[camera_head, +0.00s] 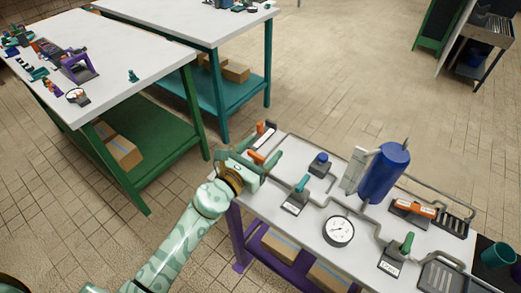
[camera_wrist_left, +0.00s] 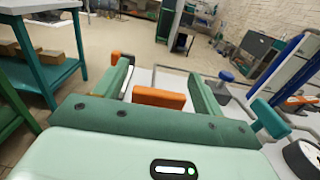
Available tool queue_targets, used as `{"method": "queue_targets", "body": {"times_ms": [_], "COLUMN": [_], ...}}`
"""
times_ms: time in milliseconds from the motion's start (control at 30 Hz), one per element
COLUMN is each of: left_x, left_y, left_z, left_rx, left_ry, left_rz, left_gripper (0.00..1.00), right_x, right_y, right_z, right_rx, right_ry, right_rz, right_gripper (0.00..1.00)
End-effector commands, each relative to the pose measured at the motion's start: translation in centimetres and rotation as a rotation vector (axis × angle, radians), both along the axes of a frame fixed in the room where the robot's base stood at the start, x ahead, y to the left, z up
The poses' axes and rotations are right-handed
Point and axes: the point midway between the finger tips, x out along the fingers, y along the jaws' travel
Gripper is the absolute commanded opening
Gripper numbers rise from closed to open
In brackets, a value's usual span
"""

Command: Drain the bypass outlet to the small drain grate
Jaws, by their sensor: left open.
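My left gripper (camera_head: 262,160) is open at the left end of the white pipe table (camera_head: 284,224). In the left wrist view, an orange handle (camera_wrist_left: 158,97) shows between its two green fingers, with no clear contact. Another orange-handled valve (camera_head: 264,127) stands just beyond. A teal-lever valve (camera_head: 300,186) and a green-lever valve (camera_head: 406,244) stand along the grey pipes. An orange-lever valve (camera_head: 414,208) lies near the right side. A smaller slotted grate (camera_head: 455,223) is behind a larger one (camera_head: 440,277). The valve labels are too small to read. My right gripper is out of view.
A blue tank (camera_head: 384,174), a blue knob (camera_head: 320,159) and a round gauge (camera_head: 338,231) stand among the pipes. A teal cup (camera_head: 497,254) is on the right. Green-framed (camera_head: 202,120) and teal-framed (camera_head: 268,65) tables stand behind left. Tiled floor is open beyond.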

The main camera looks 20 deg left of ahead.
Motion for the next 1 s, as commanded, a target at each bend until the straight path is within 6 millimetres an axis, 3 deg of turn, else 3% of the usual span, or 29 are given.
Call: {"method": "queue_targets", "body": {"times_ms": [67,100,233,267,667,1000], "left_x": [0.0,0.0,0.0,0.0,0.0,-0.2], "left_y": [0.0,0.0,0.0,0.0,0.0,-0.3], "left_z": [0.0,0.0,0.0,0.0,-0.3,-1.0], "left_rx": [0.0,0.0,0.001,0.001,0.005,0.007], "left_ry": [0.0,0.0,0.0,0.0,-0.001,0.003], "left_rz": [0.0,0.0,0.0,0.0,-0.058,-0.308], "left_gripper": [0.69,0.64,0.27,0.24,0.24,0.24], "right_x": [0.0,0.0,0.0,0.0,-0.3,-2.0], "right_y": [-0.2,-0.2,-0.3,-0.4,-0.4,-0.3], "right_z": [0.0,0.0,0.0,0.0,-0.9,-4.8], "right_rx": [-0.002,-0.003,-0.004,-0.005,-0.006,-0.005], "right_ry": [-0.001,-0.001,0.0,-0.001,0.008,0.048], "right_rz": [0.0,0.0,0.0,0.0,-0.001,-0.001], "right_gripper": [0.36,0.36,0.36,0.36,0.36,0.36]}}
